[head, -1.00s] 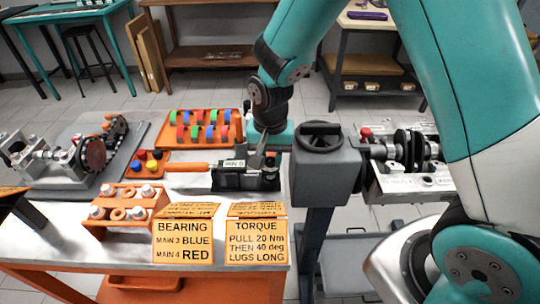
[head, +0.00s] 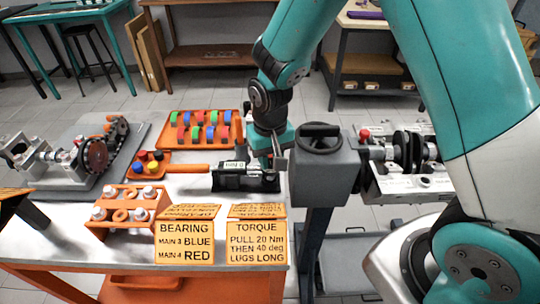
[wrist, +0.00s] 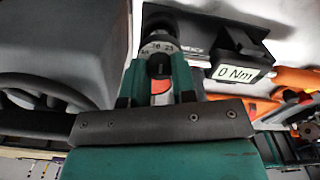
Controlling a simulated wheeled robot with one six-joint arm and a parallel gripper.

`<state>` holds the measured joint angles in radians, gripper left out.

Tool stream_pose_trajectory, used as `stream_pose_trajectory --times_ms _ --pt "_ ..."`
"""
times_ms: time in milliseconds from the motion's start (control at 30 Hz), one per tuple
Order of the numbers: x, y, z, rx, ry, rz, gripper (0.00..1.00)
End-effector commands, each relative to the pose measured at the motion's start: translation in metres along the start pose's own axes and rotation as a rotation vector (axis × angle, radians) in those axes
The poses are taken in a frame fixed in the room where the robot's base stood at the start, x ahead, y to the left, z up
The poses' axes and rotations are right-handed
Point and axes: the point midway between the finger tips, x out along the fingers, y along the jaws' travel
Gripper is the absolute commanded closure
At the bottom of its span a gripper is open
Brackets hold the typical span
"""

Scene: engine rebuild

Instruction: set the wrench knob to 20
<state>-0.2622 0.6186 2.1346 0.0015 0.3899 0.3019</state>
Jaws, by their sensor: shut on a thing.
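The torque wrench, with an orange handle (head: 188,168), lies in a black holder (head: 232,183) on the cart top. Its small display (wrist: 234,73) reads 0 Nm. The wrench knob (wrist: 158,48) has a pale ring with numbers; 16 and 23 seem legible, the rest is hidden or too small. My gripper (wrist: 159,72) is pointed down at the right end of the wrench and is shut on the knob. A red mark (wrist: 160,87) shows between the jaws. In the head view my gripper (head: 271,165) covers the knob.
A grey box with a black handwheel (head: 320,140) stands close to the right of my gripper. An orange tray of coloured bearing shells (head: 203,125) lies behind the wrench. The torque card (head: 257,243) reads pull 20 Nm, then 40 deg. An orange bolt rack (head: 127,207) stands front left.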

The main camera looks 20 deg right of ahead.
Motion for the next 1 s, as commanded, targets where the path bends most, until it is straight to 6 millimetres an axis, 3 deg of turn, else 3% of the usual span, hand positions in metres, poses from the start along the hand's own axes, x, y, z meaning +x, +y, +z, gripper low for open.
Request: stream_pose_trajectory --times_ms 400,1000 --pt "-0.0003 -0.0004 -0.0003 -0.221 0.001 -0.001 0.99" --pt "0.0000 -0.0004 -0.0003 -0.260 0.001 -0.001 0.99"
